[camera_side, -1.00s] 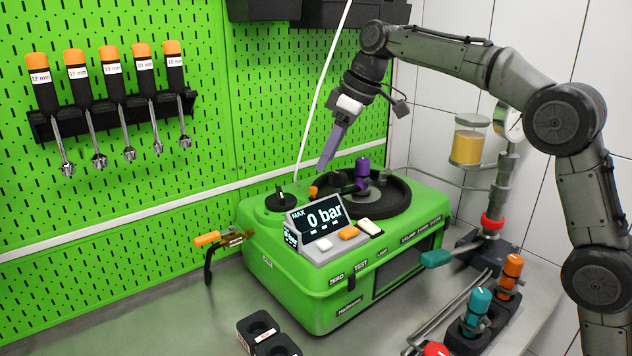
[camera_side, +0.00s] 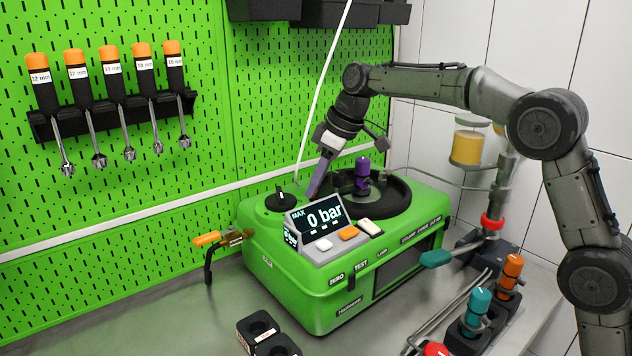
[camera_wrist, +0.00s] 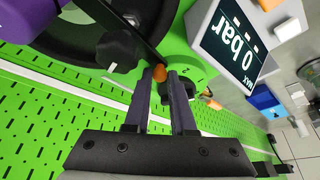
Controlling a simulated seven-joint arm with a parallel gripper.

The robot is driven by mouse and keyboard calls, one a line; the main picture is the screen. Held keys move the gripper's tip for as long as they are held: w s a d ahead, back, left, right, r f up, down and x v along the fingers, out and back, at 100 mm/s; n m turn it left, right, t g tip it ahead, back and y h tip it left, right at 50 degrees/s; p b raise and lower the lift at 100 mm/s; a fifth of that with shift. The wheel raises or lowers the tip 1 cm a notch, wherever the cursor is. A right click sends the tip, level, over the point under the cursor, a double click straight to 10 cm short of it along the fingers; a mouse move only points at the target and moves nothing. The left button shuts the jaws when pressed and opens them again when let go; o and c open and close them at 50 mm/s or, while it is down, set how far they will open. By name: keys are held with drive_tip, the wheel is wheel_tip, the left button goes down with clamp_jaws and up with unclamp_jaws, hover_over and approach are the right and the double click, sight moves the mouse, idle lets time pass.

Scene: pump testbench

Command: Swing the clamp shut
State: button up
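The clamp looks like a black arm (camera_wrist: 137,35) with an orange tip (camera_wrist: 160,72), beside the black ring on top of the green test bench. In the wrist view the orange tip lies between the ends of my two fingers, and I see no clear contact. My gripper (camera_side: 313,194) points down at the bench top, left of the ring; it also shows in the wrist view (camera_wrist: 163,78). Its fingers stand apart. In the side view my gripper hides the orange tip. A purple part (camera_side: 362,166) stands upright in the ring (camera_side: 398,204).
The display (camera_side: 322,218) reads 0 bar, just in front of my fingers. A black knob (camera_side: 281,201) is close on their left; it also shows in the wrist view (camera_wrist: 118,50). The pegboard (camera_side: 205,130) stands behind. An orange-handled tool (camera_side: 208,239) is beside the green bench (camera_side: 310,290).

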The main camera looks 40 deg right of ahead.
clamp_jaws()
drive_tip(key=shift+s+n+g+y, duration=0.3)
drive_tip(key=shift+s+n, duration=0.2)
drive_tip(key=shift+n, duration=0.7)
drive_tip(key=o, duration=0.6)
unclamp_jaws()
drive_tip(key=shift+c, duration=0.2)
drive_tip(key=v, duration=1.4)
